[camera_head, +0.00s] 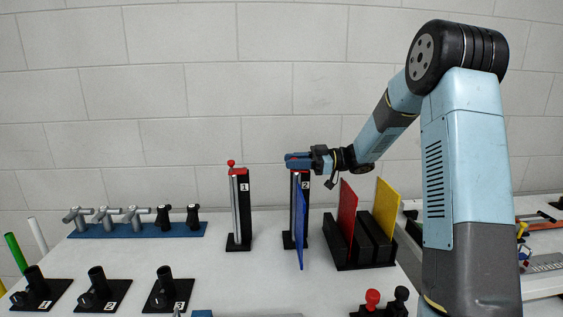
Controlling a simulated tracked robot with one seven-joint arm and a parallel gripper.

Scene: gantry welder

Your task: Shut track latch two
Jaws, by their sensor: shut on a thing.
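Track latch two is the black upright post (305,207) marked "2", standing on the table. A tall blue panel (299,228) stands upright against its front. My gripper (297,160), with blue fingers, reaches in from the right at the top of this post. It is shut on the top part of the latch, and the fingers hide most of that part. A little red shows at the fingers. Track latch one (242,210), marked "1", stands apart to the left with a grey upright rod and a red knob on top.
A black rack (375,252) holding a red panel (347,213) and a yellow panel (384,209) stands close to the right, below my arm. A blue strip (140,231) with several grey and black fittings lies at left. Numbered black holders stand at front left. Table between is clear.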

